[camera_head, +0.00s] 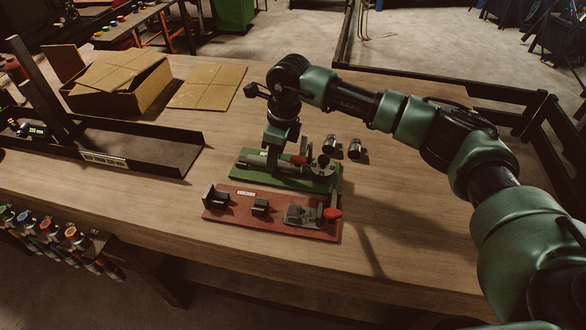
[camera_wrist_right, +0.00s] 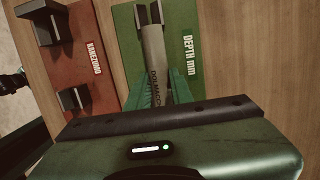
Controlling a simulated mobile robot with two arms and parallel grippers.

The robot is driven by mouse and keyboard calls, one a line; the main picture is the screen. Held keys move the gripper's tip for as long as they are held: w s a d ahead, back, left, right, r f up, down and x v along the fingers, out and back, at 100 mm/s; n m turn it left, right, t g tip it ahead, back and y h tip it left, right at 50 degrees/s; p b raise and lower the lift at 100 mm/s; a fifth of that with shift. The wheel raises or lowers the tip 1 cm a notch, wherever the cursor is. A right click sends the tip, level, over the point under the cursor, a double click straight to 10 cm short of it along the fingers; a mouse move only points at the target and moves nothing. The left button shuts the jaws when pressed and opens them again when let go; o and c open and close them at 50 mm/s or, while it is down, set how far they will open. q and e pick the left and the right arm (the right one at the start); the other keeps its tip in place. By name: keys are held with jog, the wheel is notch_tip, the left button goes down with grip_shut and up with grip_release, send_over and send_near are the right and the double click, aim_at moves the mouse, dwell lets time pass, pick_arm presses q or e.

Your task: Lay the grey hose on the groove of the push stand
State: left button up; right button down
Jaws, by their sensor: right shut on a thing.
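The grey hose (camera_wrist_right: 154,55) shows in the right wrist view as a grey tube with dark lettering. My right gripper (camera_wrist_right: 164,88) is shut on it, with a green finger on each side. The far end of the hose meets a dark forked block on a green base plate (camera_wrist_right: 186,20). In the head view the hose (camera_head: 257,163) lies low along the green plate (camera_head: 322,183), below my right gripper (camera_head: 272,155). The red stand (camera_head: 236,222), seemingly the push stand, has dark grooved blocks and a red-knobbed lever. Whether the hose touches the green plate's block is unclear. My left gripper is not visible.
Two small metal fittings (camera_head: 355,149) stand right of the green plate. A black channel-like frame (camera_head: 135,150) and an open cardboard box (camera_head: 118,80) are at the left. A rack of coloured-cap tools (camera_head: 48,229) hangs at the front left edge. The table's right side is clear.

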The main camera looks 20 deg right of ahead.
aim_at(256, 157)
jog(key=shift+w+a+r+b, duration=0.15)
jog(key=shift+w+a, duration=0.25)
jog(key=shift+a, duration=0.35)
jog(key=shift+w+a+r+b, duration=0.15)
jog(key=shift+w+a, duration=0.25)
jog(key=shift+a, duration=0.3)
jog(key=shift+a+r, duration=0.1)
jog(key=shift+w+a+r+p, duration=0.2)
jog(key=shift+w+r+p, duration=0.1)
jog(key=shift+r+p, duration=0.15)
jog(key=shift+s+r, duration=0.15)
jog(key=shift+r, duration=0.35)
jog(key=shift+d+r+p, duration=0.25)
jog(key=shift+r+p, duration=0.15)
jog(key=shift+r, duration=0.1)
jog(key=shift+d+r+p, duration=0.2)
jog(key=shift+r+p, duration=0.6)
jog(key=shift+r, duration=1)
jog(key=shift+a+f, duration=0.1)
